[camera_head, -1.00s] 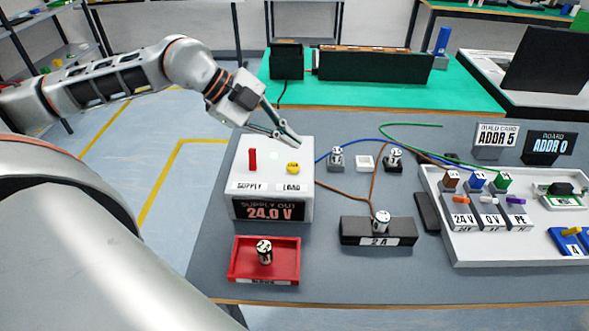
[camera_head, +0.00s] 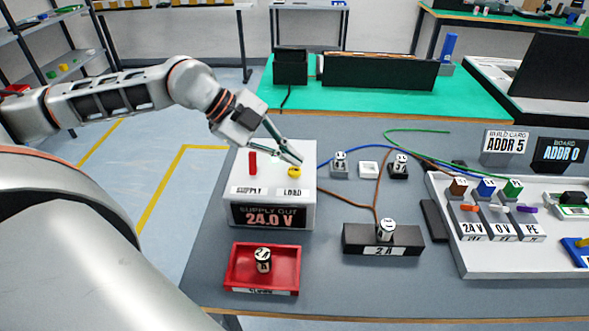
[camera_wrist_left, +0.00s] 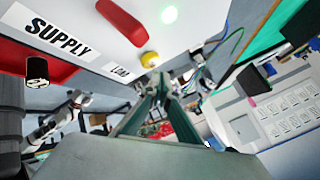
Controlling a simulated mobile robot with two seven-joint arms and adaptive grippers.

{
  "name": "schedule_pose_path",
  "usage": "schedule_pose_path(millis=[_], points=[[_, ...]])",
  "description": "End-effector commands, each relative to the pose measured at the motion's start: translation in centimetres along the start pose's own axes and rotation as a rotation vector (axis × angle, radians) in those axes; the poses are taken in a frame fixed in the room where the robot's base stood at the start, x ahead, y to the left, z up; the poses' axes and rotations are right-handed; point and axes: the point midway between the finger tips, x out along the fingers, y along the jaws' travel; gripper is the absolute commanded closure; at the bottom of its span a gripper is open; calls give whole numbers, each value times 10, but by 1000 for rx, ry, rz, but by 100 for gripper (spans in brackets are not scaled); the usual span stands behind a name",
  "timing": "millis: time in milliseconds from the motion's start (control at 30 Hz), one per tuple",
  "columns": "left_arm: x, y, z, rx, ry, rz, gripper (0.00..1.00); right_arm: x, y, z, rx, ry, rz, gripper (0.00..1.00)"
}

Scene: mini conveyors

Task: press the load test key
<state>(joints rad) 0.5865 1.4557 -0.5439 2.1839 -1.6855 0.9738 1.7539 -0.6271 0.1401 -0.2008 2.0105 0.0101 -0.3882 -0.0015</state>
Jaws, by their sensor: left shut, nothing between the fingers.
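The white supply box (camera_head: 304,208) stands on the grey bench with a red switch (camera_head: 253,162) marked SUPPLY and a yellow key (camera_head: 294,173) marked LOAD on top. Its front display (camera_head: 269,216) reads 24.0 V. My left gripper (camera_head: 297,161) is shut and empty, its tips right by the yellow key, just above and behind it in the head view. In the left wrist view the yellow key (camera_wrist_left: 150,60) shows just beyond the closed fingertips (camera_wrist_left: 160,78); I cannot tell whether they touch it. My right gripper is not in view.
A red tray (camera_head: 240,272) with a small cylinder is in front of the box. A black 2 A holder (camera_head: 355,238), wires and a white terminal panel (camera_head: 480,262) lie to the right. A green bench mat (camera_head: 385,95) is behind.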

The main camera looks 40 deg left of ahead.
Motion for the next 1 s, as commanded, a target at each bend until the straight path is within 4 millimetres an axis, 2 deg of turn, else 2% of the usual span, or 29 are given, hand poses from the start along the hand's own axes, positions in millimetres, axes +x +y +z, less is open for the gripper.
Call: schedule_pose_path(millis=[333,1000], points=[[0,0,0,0,0,0,100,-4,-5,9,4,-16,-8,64],[3,2,2,-1,0,1,100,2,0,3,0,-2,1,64]])
